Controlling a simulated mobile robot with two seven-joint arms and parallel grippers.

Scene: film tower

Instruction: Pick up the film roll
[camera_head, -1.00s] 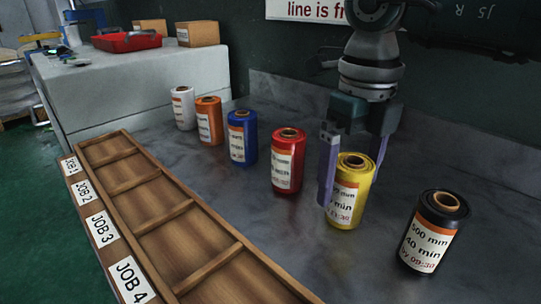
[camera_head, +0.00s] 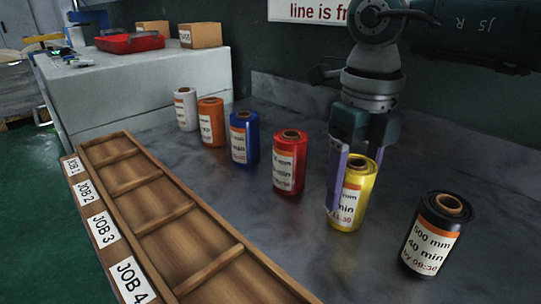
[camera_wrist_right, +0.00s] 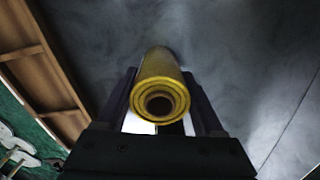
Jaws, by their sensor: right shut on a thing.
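The yellow film roll (camera_head: 357,196) stands upright on the grey table, between the red and black rolls. My right gripper (camera_head: 352,190) is above and around it, with its fingers pointing down and shut on it. In the right wrist view the yellow roll (camera_wrist_right: 160,95) sits end-on between the two fingers (camera_wrist_right: 160,110). The far finger is mostly hidden behind the roll in the head view. My left gripper is not in view. I cannot tell any gap between the roll and the table.
White (camera_head: 185,110), orange (camera_head: 211,122), blue (camera_head: 244,138), red (camera_head: 289,163) and black (camera_head: 434,236) rolls stand in a row. A wooden tray (camera_head: 167,247) with JOB-labelled compartments lies at the left. A red tray (camera_head: 130,43) and a box (camera_head: 200,36) stand behind.

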